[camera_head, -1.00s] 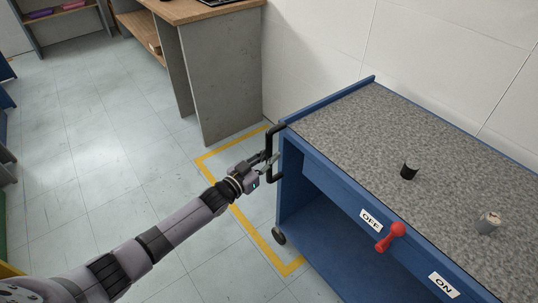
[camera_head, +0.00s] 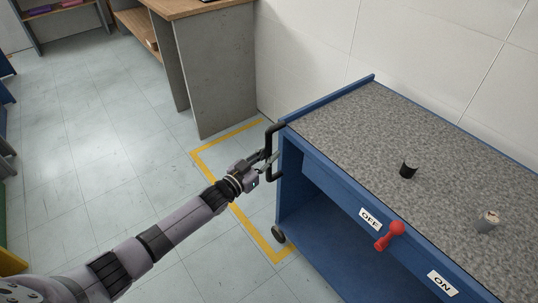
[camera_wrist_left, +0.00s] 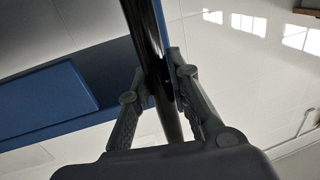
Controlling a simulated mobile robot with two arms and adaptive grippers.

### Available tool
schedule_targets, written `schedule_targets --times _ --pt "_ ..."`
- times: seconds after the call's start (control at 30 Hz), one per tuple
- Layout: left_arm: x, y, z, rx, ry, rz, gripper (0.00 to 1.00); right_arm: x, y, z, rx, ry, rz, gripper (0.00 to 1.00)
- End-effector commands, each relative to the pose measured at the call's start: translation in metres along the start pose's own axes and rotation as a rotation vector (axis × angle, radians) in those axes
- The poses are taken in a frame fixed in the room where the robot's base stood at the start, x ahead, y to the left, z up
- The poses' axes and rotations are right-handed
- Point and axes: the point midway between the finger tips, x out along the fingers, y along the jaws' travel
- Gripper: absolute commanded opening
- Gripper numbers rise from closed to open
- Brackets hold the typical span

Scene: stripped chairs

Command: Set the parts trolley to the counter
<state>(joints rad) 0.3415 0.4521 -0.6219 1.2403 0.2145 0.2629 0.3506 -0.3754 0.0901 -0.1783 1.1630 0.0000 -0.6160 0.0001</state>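The blue parts trolley (camera_head: 345,205) with a grey speckled top (camera_head: 360,135) stands at the right against the pale wall. A black handle (camera_head: 269,152) is on its left end. My left gripper (camera_head: 262,164) is at this handle, and in the left wrist view its fingers (camera_wrist_left: 165,95) are on both sides of the black bar (camera_wrist_left: 152,50), closed on it. The wooden-topped counter (camera_head: 212,70) with grey side panels stands beyond, at upper left. A gap of floor lies between trolley and counter. My right gripper is not in view.
A black cylinder (camera_head: 408,170) and a grey cylindrical part (camera_head: 488,221) stand on the trolley top. A red lever (camera_head: 389,236) sits between OFF and ON labels on its front. Yellow tape (camera_head: 235,208) marks the floor by the trolley.

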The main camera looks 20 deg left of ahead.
Motion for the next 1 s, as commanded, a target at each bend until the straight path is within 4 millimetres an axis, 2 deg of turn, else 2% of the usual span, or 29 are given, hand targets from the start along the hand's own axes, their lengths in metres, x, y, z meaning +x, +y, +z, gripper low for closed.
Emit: schedule_targets --times 0.27,0.63,0.77,1.0 --pt "0.000 0.000 0.000 0.000 0.000 0.000 0.38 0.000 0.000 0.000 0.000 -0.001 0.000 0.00" --pt "-0.005 0.000 0.001 0.000 0.000 0.000 0.38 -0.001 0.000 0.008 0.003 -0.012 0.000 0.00" --pt "-0.022 -0.001 0.001 0.000 -0.002 -0.001 0.38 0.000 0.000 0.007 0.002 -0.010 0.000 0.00" --pt "-0.072 0.000 0.002 -0.001 -0.004 0.000 0.38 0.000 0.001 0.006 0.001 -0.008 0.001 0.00"
